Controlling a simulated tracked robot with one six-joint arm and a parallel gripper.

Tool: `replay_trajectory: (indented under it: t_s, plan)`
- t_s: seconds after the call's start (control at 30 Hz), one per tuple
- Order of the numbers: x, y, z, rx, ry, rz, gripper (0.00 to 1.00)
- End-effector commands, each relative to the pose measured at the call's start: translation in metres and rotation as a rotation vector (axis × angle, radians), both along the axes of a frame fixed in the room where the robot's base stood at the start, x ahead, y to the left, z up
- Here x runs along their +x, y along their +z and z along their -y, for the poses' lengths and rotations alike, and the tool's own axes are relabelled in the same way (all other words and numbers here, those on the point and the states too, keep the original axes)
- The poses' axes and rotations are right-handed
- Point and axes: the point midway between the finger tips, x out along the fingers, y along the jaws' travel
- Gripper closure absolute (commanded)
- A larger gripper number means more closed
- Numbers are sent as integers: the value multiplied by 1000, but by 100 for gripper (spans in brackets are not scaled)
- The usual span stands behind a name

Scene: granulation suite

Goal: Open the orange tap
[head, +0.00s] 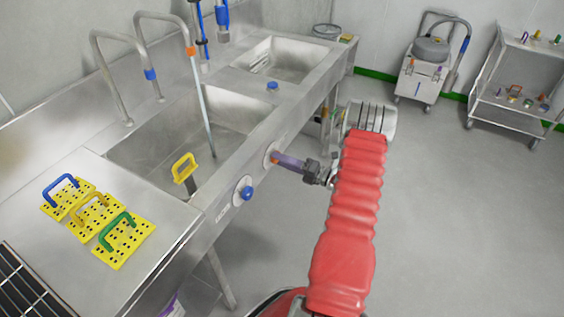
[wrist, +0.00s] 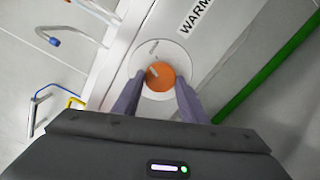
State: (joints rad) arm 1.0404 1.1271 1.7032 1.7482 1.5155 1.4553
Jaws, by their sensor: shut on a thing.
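The orange tap (wrist: 161,74) is a round knob on a pale round plate on the sink's front panel. A pale line marks the knob, and a grey mark is on the plate near it. My gripper (wrist: 160,84) has its two grey-purple fingers on either side of the knob, shut on it. In the head view, my gripper (head: 281,160) reaches the panel from the right, and only a little of the orange tap (head: 273,158) shows at the fingertips.
A blue tap (head: 246,192) is to the left on the same panel. The steel sink (head: 150,135) has a yellow-handled thing (head: 184,167) in its basin. Yellow perforated plates (head: 125,242) with handles lie on the left counter.

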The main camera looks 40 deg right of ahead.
Motion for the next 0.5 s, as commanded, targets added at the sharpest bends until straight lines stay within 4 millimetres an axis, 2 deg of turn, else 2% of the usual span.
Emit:
replay_trajectory:
  t_s: [0.2,0.5]
  plan:
    - [0,-1,1,181,-5,-68,84]
    - [0,-1,2,354,-7,-132,84]
